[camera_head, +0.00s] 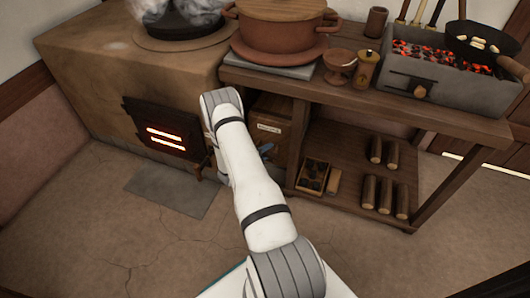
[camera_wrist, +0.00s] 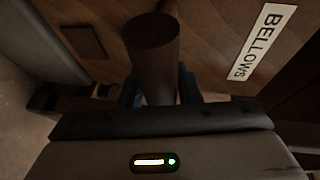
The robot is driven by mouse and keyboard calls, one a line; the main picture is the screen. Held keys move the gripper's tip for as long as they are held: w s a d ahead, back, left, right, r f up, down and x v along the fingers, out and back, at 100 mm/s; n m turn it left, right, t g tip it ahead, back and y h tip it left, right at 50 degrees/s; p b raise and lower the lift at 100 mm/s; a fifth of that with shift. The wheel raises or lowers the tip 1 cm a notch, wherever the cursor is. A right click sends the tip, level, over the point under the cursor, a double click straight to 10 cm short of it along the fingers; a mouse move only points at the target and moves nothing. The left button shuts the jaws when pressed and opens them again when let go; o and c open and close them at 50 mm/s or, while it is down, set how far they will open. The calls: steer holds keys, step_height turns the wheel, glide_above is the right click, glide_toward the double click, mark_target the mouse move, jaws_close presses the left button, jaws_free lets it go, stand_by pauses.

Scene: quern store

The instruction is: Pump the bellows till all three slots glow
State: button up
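The stove door (camera_head: 140,112) is a dark iron plate at the front of the clay stove. Two slots in it glow orange-red (camera_head: 164,136); no third glowing slot shows. The wooden bellows box (camera_head: 268,107) stands right of the stove under the bench, and its label (camera_head: 269,128) reads BELLOWS in the wrist view (camera_wrist: 262,42). My gripper (camera_head: 266,150) is in front of the box, partly behind my arm. In the wrist view my gripper's fingers (camera_wrist: 160,88) lie against both sides of the dark round bellows handle (camera_wrist: 154,45).
The bench (camera_head: 440,113) holds a clay pot (camera_head: 280,37), a goblet (camera_head: 340,65) and a brazier of glowing coals (camera_head: 430,85). Below lie a small box (camera_head: 313,177) and several logs (camera_head: 385,195). The floor left of my arm is clear around a grey slab (camera_head: 173,190).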

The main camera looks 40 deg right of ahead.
steer(key=o, duration=0.3)
steer(key=shift+w+a, duration=0.1)
steer(key=p+v, duration=0.2)
steer(key=v, duration=0.5)
steer(key=shift+a+r+p, duration=0.1)
steer(key=shift+a+p, duration=0.25)
steer(key=shift+a, duration=0.05)
